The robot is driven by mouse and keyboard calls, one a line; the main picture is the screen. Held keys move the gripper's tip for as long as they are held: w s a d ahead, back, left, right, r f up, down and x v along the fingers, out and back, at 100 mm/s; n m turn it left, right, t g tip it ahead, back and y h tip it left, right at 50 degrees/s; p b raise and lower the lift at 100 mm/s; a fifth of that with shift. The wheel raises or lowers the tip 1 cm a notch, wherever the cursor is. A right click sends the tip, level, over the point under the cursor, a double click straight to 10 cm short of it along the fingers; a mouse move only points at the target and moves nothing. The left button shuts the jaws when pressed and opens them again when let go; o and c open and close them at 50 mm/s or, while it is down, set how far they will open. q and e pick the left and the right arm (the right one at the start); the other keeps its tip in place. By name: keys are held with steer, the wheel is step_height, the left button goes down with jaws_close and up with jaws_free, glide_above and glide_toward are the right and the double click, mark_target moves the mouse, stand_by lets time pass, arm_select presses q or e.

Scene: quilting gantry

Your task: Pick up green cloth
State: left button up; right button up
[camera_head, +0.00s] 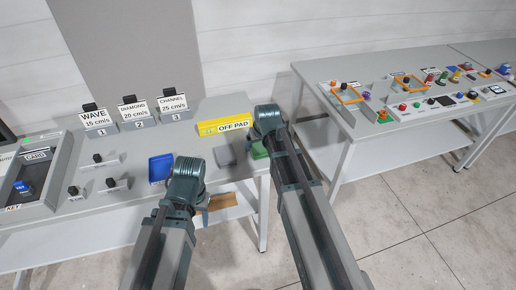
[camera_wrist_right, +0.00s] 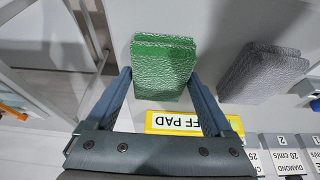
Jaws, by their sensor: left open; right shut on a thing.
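The green cloth (camera_wrist_right: 163,62) is a folded, textured block between the two fingers of my right gripper (camera_wrist_right: 160,82) in the wrist view. That gripper is shut on it. In the head view the cloth (camera_head: 259,151) shows as a small green patch at the right end of the left table, beside my right arm's wrist (camera_head: 268,120). My left gripper (camera_head: 187,178) is over the front edge of the same table, apart from the cloth. It is open, though its fingers are mostly hidden in the head view.
A grey cloth block (camera_head: 225,152) lies left of the green one; it also shows in the wrist view (camera_wrist_right: 262,70). Behind them is the yellow OFF PAD sign (camera_head: 225,127). A blue tray (camera_head: 160,168) and numbered signs (camera_head: 134,113) stand further left. A second table (camera_head: 400,116) is at right.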

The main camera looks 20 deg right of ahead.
steer(key=shift+c, duration=0.8)
arm_select(q)
steer(key=shift+r, duration=0.1)
arm_select(e)
steer(key=shift+r, duration=0.1)
